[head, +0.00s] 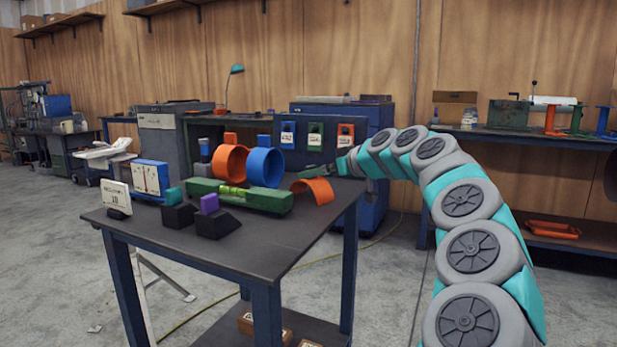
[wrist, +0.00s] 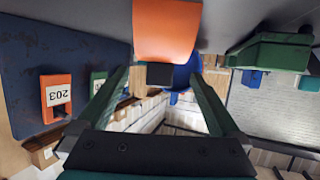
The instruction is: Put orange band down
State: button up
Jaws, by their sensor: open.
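The orange band (head: 313,189), a curved strip, rests on the dark table (head: 262,232) near its right edge. In the wrist view, which looks upside down, the orange band (wrist: 166,30) is at the top middle, with a small black block (wrist: 160,74) at its near end. My gripper (head: 318,171) is low at the table's right side, just behind the band. In the wrist view its two green fingers (wrist: 160,80) are spread wide, with the band beyond their tips and nothing clearly held between them.
A green level (head: 238,197) lies left of the band. An orange ring (head: 229,163) and a blue ring (head: 265,167) stand behind it. Black blocks (head: 215,222) and a white card (head: 117,197) are at left. The table's front right is clear.

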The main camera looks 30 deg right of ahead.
jog(key=shift+v, duration=2.8)
